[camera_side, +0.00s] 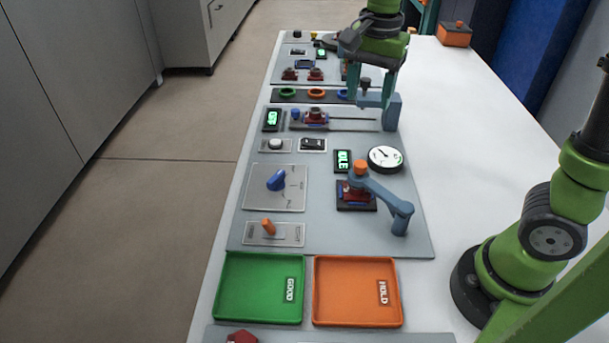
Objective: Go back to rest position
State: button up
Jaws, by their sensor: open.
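My gripper (373,92) hangs from the green arm over the far half of the bench, above the grey panel. Its teal fingers are apart, and I see nothing held between them. A blue bracket (392,112) stands right beside the fingers and overlaps them in this view, so I cannot tell whether they touch. A dark knob (365,84) shows near the fingertips.
A blue arm (390,200) with an orange knob stands over a red part nearer the front. A green tray (260,288) and an orange tray (357,290) look empty.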

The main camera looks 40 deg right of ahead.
jog(key=s+a+n+t+y, duration=0.2)
jog(key=s+n+t, duration=0.4)
jog(key=s+n, duration=0.4)
jog(key=shift+s+a+f+t, duration=0.25)
jog(key=shift+s+t, duration=0.15)
jog(key=shift+s, duration=0.2)
dwell(0.7)
